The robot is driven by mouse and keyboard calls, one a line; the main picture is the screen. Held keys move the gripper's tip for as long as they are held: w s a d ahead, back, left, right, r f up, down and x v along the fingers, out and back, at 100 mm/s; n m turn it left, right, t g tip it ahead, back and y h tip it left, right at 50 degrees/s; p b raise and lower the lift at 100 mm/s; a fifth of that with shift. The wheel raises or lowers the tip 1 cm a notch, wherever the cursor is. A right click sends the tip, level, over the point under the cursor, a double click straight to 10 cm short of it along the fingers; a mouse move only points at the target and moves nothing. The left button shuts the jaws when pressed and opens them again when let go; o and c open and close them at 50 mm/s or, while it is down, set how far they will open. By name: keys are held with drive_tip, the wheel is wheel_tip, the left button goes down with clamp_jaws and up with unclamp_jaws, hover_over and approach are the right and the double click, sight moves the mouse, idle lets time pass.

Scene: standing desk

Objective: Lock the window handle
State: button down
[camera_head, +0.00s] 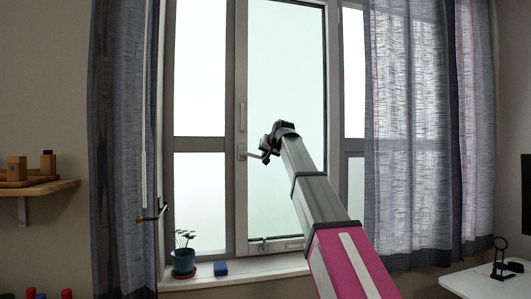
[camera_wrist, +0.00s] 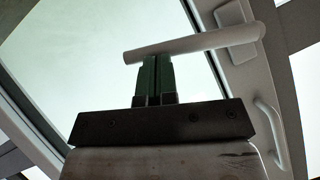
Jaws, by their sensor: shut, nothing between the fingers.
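The window handle (camera_head: 252,154) is a light grey lever on the left stile of the middle sash. It points right, roughly level, from its base plate. In the wrist view the lever (camera_wrist: 190,46) crosses the top of the picture, with its base plate (camera_wrist: 236,28) at upper right. My gripper (camera_head: 266,148) is at the free end of the lever in the head view. In the wrist view the green fingers of my gripper (camera_wrist: 154,60) are shut together and empty, with their tips at the lever's edge near its free end. I cannot tell whether they touch it.
A fixed pull bar (camera_head: 241,117) is above the handle on the same stile. Below, the sill (camera_head: 250,266) holds a potted plant (camera_head: 183,260) and a blue block (camera_head: 221,268). Curtains (camera_head: 410,130) hang at both sides. A wooden shelf (camera_head: 40,188) is at left and a white desk (camera_head: 480,283) at lower right.

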drive_tip(key=s+a+f+m+y, duration=0.2)
drive_tip(key=a+f+m+y, duration=0.4)
drive_tip(key=f+m+y, duration=0.1)
drive_tip(key=shift+a+f+m+t+y, duration=0.3)
drive_tip(key=shift+a+f+m+t, duration=0.1)
drive_tip(key=shift+f+m, duration=0.4)
drive_tip(key=shift+f, duration=0.15)
idle(0.4)
